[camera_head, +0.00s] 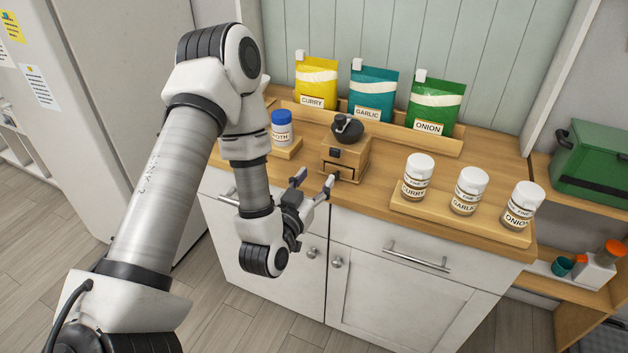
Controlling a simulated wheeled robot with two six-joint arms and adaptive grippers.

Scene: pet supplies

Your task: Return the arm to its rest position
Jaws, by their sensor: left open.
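My left arm comes in from the left and bends down in front of the counter. My left gripper (315,181) is open and empty. Its fingers point toward the wooden grinder box (344,153) with a dark round top, near the counter's front edge. I cannot tell whether a fingertip touches the box. My right gripper is not in view.
The wooden counter (375,196) holds a blue-capped jar (282,129), partly behind my arm. Curry (317,82), garlic (373,93) and onion (434,105) pouches stand at the back. Three white-capped jars stand on a tray (433,221) at right. A fridge stands left.

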